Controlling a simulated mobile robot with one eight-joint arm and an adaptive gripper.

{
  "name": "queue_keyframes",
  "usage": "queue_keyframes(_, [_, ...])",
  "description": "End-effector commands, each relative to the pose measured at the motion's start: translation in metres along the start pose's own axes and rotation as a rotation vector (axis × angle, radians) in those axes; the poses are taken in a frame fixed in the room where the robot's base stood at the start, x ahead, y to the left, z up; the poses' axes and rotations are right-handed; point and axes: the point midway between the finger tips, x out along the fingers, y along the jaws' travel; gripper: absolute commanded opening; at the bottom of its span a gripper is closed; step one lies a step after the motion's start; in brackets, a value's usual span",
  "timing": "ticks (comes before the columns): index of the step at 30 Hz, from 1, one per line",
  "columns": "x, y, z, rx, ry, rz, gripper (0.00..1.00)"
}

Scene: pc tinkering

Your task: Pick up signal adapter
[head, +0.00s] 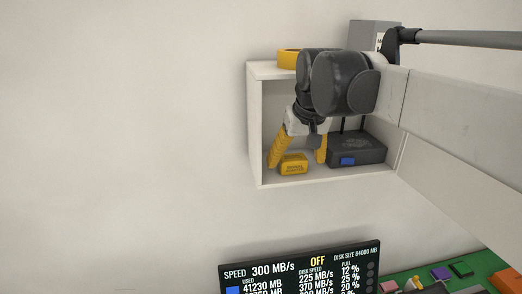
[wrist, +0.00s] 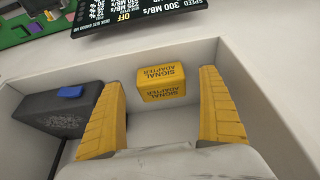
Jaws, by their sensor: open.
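The signal adapter (head: 294,164) is a small yellow block with dark lettering, sitting on the floor of a white open wall box (head: 255,125). In the wrist view the adapter (wrist: 161,82) reads "SIGNAL ADAPTER" upside down. My gripper (head: 296,162) has yellow ridged fingers and reaches down into the box. In the wrist view my gripper (wrist: 162,108) is open, with one finger on each side of the adapter and visible gaps to both. The adapter lies slightly beyond the space between the fingers. Nothing is held.
A dark grey device (head: 357,149) with a blue port stands right of the adapter, close to one finger. A monitor (head: 300,268) is below, beside a green board (head: 480,268).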

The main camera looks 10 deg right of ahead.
Motion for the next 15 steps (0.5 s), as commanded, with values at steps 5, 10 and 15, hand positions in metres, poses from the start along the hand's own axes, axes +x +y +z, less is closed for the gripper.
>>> queue_keyframes(5, [0.013, 0.000, -0.011, 0.000, 0.000, 0.000, 0.88])
queue_keyframes(10, [0.017, 0.000, -0.010, 0.000, 0.000, 0.000, 0.88])
queue_keyframes(15, [0.017, 0.000, -0.009, 0.000, 0.000, 0.000, 0.61])
